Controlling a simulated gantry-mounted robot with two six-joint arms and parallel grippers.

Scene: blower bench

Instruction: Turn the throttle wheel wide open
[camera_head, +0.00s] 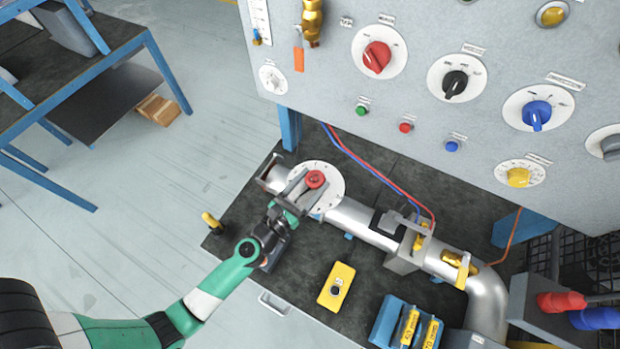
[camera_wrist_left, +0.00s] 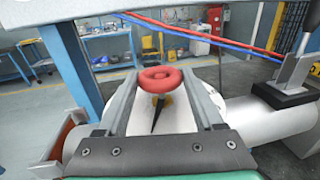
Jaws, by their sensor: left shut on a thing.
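The throttle wheel is a small red handwheel (camera_head: 315,179) above a round white dial (camera_head: 328,193) on the left end of the silver pipe (camera_head: 362,222). In the left wrist view the red wheel (camera_wrist_left: 160,80) sits between the two grey fingers, with a black pointer (camera_wrist_left: 158,113) below it. My left gripper (camera_head: 306,182) reaches in from the lower left and is shut on the wheel. The fingers hide part of the dial, and its markings are too small to read. My right gripper is not in view.
A grey panel with coloured knobs (camera_head: 376,57) rises behind the pipe. Red and blue hoses (camera_head: 376,172) run down to the pipe. A yellow box (camera_head: 337,287) and a blue holder with yellow pieces (camera_head: 384,322) lie in front. A yellow-topped post (camera_head: 212,222) stands at the bench's left corner.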

